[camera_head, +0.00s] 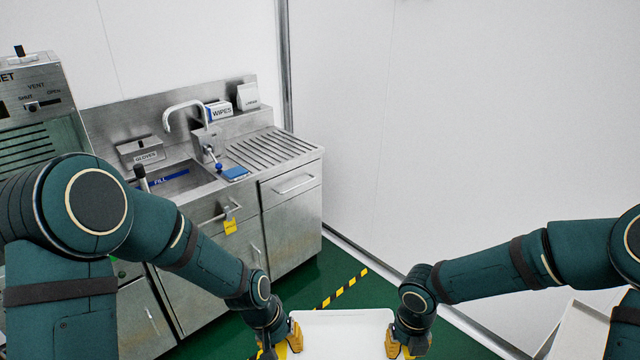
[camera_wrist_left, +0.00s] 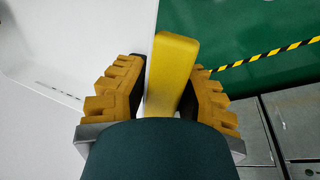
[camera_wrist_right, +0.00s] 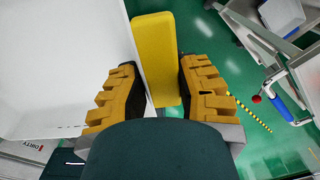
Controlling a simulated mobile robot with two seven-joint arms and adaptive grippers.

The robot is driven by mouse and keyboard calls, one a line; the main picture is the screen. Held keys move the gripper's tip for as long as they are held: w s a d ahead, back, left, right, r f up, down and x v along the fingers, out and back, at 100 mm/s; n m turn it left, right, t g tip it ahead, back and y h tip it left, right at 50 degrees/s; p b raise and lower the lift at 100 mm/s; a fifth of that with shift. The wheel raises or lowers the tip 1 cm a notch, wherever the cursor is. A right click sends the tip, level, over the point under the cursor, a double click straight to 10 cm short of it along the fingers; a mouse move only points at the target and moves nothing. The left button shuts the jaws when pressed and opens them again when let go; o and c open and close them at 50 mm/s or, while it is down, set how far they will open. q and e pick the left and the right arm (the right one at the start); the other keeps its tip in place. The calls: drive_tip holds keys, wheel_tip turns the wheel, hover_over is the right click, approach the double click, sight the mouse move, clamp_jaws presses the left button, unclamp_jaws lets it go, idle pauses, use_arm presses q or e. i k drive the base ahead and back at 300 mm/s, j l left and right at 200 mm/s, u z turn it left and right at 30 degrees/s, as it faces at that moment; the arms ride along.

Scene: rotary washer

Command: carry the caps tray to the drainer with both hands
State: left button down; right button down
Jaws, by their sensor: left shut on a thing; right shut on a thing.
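The white tray (camera_head: 345,325) is at the bottom of the head view, between my two grippers, and the picture edge cuts it off. No caps show in it. My left gripper (camera_head: 283,340) is shut on a yellow handle (camera_wrist_left: 172,75) at the tray's left side. My right gripper (camera_head: 402,340) is shut on the other yellow handle (camera_wrist_right: 158,55) at its right side. Tray wall also shows in the left wrist view (camera_wrist_left: 75,40) and right wrist view (camera_wrist_right: 60,60). The drainer (camera_head: 265,150), a grooved steel board right of the sink, looks bare and stands ahead, apart from the tray.
The sink (camera_head: 180,178) has a curved tap (camera_head: 180,106). A blue item (camera_head: 235,173) lies between sink and drainer; a WIPES box (camera_head: 218,110) stands behind. Striped tape (camera_head: 342,288) crosses the green floor. A white wall (camera_head: 450,130) closes the right side.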

sight(279, 153)
drive_tip(key=i, duration=3.4)
drive_tip(key=i+u, duration=0.35)
drive_tip(key=u, duration=1.05)
